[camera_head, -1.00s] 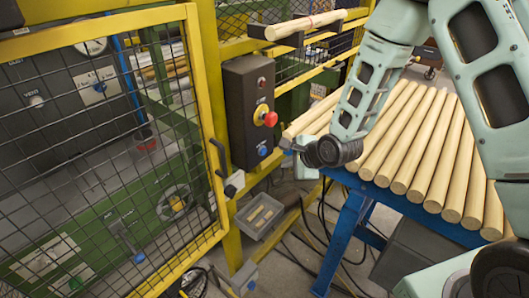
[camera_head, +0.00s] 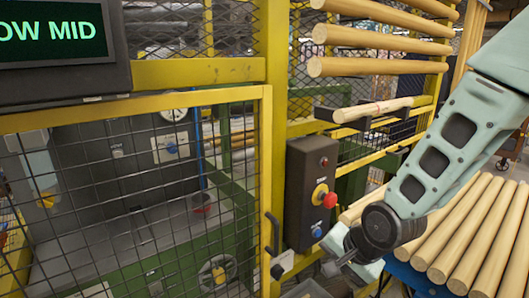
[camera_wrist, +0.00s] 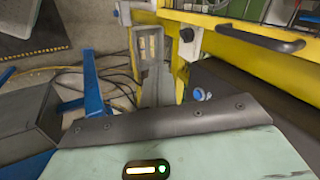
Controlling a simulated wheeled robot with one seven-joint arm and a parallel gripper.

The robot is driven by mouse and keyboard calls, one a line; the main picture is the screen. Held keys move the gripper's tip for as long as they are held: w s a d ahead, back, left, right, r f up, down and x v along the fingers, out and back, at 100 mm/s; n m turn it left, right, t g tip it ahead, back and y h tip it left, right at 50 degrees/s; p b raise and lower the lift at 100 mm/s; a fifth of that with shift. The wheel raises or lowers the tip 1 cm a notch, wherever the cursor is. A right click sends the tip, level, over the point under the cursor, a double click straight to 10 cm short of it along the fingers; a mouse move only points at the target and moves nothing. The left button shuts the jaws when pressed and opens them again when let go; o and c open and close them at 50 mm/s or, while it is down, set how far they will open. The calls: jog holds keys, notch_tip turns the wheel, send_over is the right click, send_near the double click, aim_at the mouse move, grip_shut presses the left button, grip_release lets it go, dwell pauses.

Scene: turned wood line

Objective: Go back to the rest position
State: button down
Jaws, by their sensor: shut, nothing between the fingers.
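My arm comes in from the right in the head view. Its end, with my gripper (camera_head: 341,260), is beside the lower right of the control box (camera_head: 312,190), in front of the ends of the turned wood rods. My gripper is small and partly hidden by my dark wrist joint; it looks shut and empty. In the wrist view, my own pale green housing and a dark bolted strip fill the lower part, and no fingertips show.
A yellow-framed mesh gate (camera_head: 130,115) stands at left under a display (camera_head: 55,35) reading "OW MID". Wood rods (camera_head: 470,235) lie on a blue table at right. More rods (camera_head: 375,40) hang on a rack above. A grey bin (camera_wrist: 150,55) and cables lie on the floor.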

jog(key=s+r+n+g+h+b, duration=0.1)
jog(key=s+r+n+g, duration=0.1)
jog(key=s+n, duration=0.6)
jog(key=s+r+n+g+h+b, duration=0.1)
jog(key=s+r+n+g+b, duration=0.1)
jog(key=s+n, duration=0.5)
jog(key=s, duration=0.6)
jog(key=shift+s+a+r+n+g+h+b, duration=0.25)
jog(key=shift+s+r+n+g+h+b, duration=0.05)
jog(key=shift+s+r+n, duration=0.1)
